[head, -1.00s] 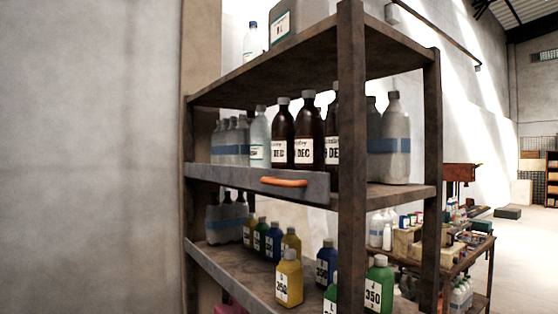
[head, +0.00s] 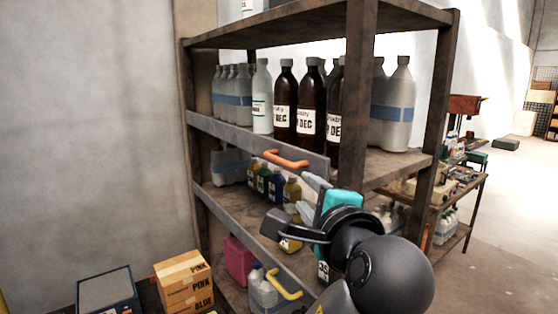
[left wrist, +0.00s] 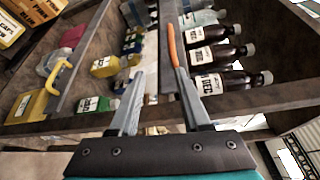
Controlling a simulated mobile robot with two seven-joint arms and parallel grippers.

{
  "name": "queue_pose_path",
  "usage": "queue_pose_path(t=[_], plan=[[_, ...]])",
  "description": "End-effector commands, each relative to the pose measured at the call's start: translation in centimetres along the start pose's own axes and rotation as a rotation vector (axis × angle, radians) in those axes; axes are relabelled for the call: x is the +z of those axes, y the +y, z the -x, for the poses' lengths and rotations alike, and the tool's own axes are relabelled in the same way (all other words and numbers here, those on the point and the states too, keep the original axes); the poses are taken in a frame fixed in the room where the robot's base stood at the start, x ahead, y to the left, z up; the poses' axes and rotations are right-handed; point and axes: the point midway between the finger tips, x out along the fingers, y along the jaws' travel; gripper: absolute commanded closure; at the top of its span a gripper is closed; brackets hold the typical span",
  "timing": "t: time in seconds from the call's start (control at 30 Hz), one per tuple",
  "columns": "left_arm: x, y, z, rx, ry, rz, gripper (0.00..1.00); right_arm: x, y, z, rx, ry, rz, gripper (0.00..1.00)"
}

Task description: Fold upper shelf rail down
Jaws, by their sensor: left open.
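The upper shelf rail (head: 225,133) is a grey metal bar across the front of the bottle shelf, with an orange handle (head: 287,159) near its right end. It stands upright in front of the bottles. My left gripper (head: 306,197) is open and empty, just below and right of the handle, in front of the shelf. In the left wrist view, the orange handle (left wrist: 173,45) shows beyond the tip of the right finger, outside the gap between the fingers (left wrist: 161,78). I cannot tell whether anything touches. My right gripper is not in view.
Dark bottles (head: 305,110) stand behind the upper rail. A lower rail (head: 230,225) has a yellow handle (head: 285,282). The rack's front post (head: 357,90) rises close to my arm. Cardboard boxes (head: 184,280) stand low at the left.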

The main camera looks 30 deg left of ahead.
Motion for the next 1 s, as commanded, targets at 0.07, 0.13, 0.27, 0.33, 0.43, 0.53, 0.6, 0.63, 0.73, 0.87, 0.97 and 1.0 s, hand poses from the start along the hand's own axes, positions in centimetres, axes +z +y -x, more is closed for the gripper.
queue_pose_path(t=[0.07, 0.13, 0.27, 0.33, 0.43, 0.53, 0.6, 0.63, 0.73, 0.87, 0.97, 1.0], plan=[[1.0, -1.6, 0.7, -0.019, -0.020, 0.005, 0.53, 0.0, 0.0, 0.4, 0.000, 0.000, 0.000, 0.70], [1.4, -2.0, 0.8, -0.024, -0.031, 0.002, 0.53, 0.0, 0.0, 0.5, 0.000, 0.000, 0.000, 0.70], [1.7, -2.1, -0.3, -0.026, -0.039, -0.002, 0.53, 0.0, 0.0, 0.6, 0.000, 0.000, 0.000, 0.70], [1.7, -2.1, -1.4, -0.024, -0.040, -0.003, 0.53, 0.0, 0.0, 0.8, 0.000, -0.001, 0.000, 0.70], [1.8, -2.2, -3.5, -0.024, -0.041, -0.005, 0.53, -0.1, 0.0, 1.1, 0.000, -0.001, -0.001, 0.70], [1.9, -2.3, -5.7, -0.024, -0.040, -0.004, 0.53, -0.1, 0.0, 1.4, 0.000, -0.001, -0.001, 0.70], [1.9, -2.3, -7.3, -0.024, -0.039, -0.003, 0.53, -0.1, 0.1, 1.7, 0.000, -0.002, -0.001, 0.70], [1.9, -2.3, -7.9, -0.023, -0.040, -0.004, 0.53, -0.1, 0.1, 1.8, 0.000, -0.002, -0.001, 0.70], [2.0, -2.4, -10.0, -0.023, -0.038, -0.002, 0.53, -0.1, 0.1, 2.2, 0.000, -0.002, 0.000, 0.70], [2.0, -2.4, -12.2, -0.023, -0.036, 0.000, 0.53, -0.1, 0.1, 2.6, 0.000, -0.002, 0.000, 0.70], [2.0, -2.4, -13.3, -0.024, -0.035, 0.000, 0.53, -0.1, 0.1, 2.8, 0.000, -0.003, 0.000, 0.70], [2.0, -2.4, -13.6, -0.024, -0.035, 0.001, 0.53, -0.1, 0.1, 2.9, 0.000, -0.003, 0.000, 0.70]])
